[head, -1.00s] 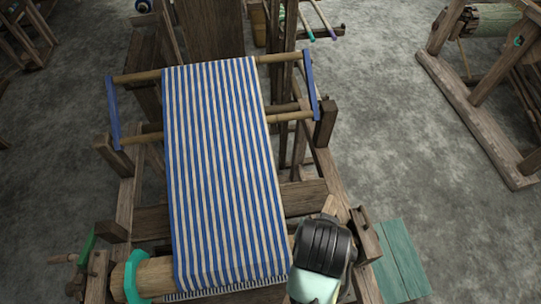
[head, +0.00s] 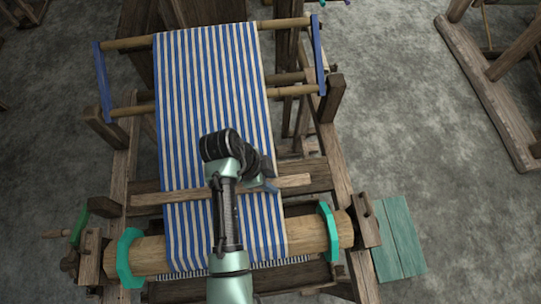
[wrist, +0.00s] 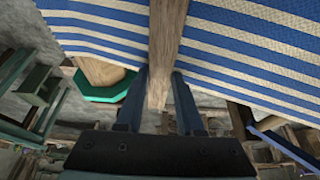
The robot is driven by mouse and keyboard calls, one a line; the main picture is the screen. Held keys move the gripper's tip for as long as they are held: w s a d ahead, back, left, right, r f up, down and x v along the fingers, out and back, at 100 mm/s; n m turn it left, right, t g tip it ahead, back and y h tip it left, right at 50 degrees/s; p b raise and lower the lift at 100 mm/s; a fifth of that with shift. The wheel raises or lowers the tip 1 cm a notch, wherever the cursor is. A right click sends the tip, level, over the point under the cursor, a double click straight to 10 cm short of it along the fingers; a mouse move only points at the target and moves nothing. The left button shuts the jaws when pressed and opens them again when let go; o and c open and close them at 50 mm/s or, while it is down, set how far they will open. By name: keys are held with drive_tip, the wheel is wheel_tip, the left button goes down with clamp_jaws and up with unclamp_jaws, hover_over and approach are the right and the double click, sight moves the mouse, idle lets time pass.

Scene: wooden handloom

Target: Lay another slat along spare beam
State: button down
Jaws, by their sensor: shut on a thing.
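A long pale wooden slat (head: 150,198) runs crosswise over the blue-and-white striped cloth (head: 195,90). In the wrist view the slat (wrist: 166,40) passes between the two fingers of my gripper (wrist: 160,78), which is shut on it. In the head view my gripper (head: 264,186) is at the slat's right part, and my arm hides its middle. I cannot tell if the slat touches the cloth. A thick round beam (head: 306,236) with teal end discs lies just nearer than the slat, partly wrapped by the cloth. Which beam is the spare one is not clear.
Thin rods with blue side bars (head: 319,55) carry the cloth farther back. Wooden posts (head: 331,98) stand at both sides of the loom. A teal board (head: 397,238) lies at the right. Another wooden frame (head: 490,85) stands at the far right, with bare floor between.

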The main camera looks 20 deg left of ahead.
drive_tip(key=shift+s+d+f+p, duration=0.35)
drive_tip(key=shift+s+d+f, duration=0.3)
drive_tip(key=shift+s+d, duration=0.8)
drive_tip(key=shift+s+d+f+p, duration=0.4)
drive_tip(key=shift+s+d+f, duration=0.35)
drive_tip(key=shift+s, duration=1.35)
drive_tip(key=shift+s+d+f+p, duration=0.35)
drive_tip(key=shift+s+d+f, duration=0.25)
drive_tip(key=shift+s+d, duration=0.85)
drive_tip(key=shift+s+a, duration=0.35)
drive_tip(key=shift+s, duration=0.05)
drive_tip(key=shift+c, duration=2.2)
unclamp_jaws()
drive_tip(key=v, duration=1.3)
drive_tip(key=shift+b, duration=0.45)
drive_tip(key=shift+s, duration=0.1)
